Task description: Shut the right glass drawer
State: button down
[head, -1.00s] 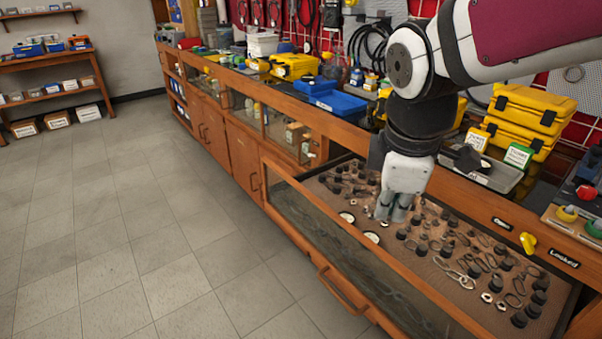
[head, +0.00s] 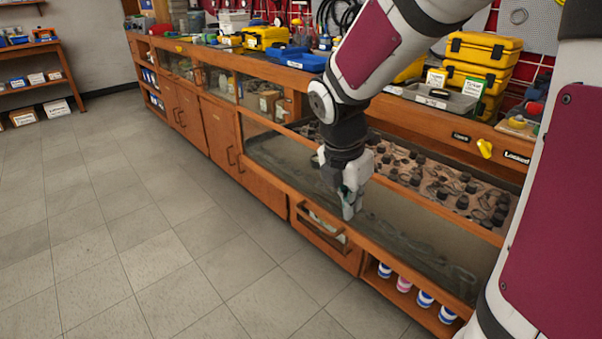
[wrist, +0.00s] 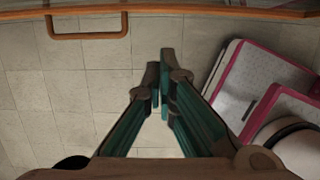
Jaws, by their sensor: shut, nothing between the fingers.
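The right glass drawer (head: 420,262) has a wooden frame and a glass front, and it stands out from the counter. Its tray of small dark metal parts (head: 460,190) shows over the top rail. A wooden bar handle (head: 318,228) is on its front; it also shows at the top left of the wrist view (wrist: 88,36). My gripper (head: 350,212) is shut and empty, pointing down by the glass front, just right of the handle. In the wrist view its fingertips (wrist: 162,72) are over the floor, apart from the wooden rail (wrist: 200,14).
A yellow knob (head: 485,148) sits between the labels on the counter face. Yellow cases (head: 485,50) and a grey tray (head: 436,97) stand on the counter. Striped cups (head: 424,299) sit on a low shelf under the drawer. The tiled floor (head: 150,240) at left is clear.

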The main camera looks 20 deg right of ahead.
aim_at(366, 212)
jog(key=shift+w+d+f+b, duration=0.3)
jog(key=shift+d+f+b, duration=0.35)
jog(key=shift+d+f, duration=0.3)
jog(key=shift+w+d+f+b, duration=0.35)
jog(key=shift+d+f+b, duration=0.4)
jog(key=shift+f, duration=0.35)
jog(key=shift+w+d+f+b, duration=0.3)
jog(key=shift+d+f+b, duration=0.3)
jog(key=shift+d+f, duration=0.4)
jog(key=shift+w+d, duration=0.15)
jog(key=shift+d, duration=0.2)
jog(key=w+d+p, duration=0.2)
jog(key=d+p, duration=0.1)
jog(key=d, duration=0.3)
jog(key=w+d+p, duration=0.2)
jog(key=d+p, duration=0.2)
jog(key=d, duration=0.3)
jog(key=w+d+p, duration=0.3)
jog(key=d, duration=0.3)
jog(key=shift+d+p, duration=0.15)
jog(key=shift+p, duration=0.25)
jog(key=shift+w+d+p, duration=0.25)
jog(key=shift+d+p, duration=0.05)
jog(key=shift+d, duration=0.4)
jog(key=shift+a+f, duration=0.1)
jog(key=shift+a, duration=0.05)
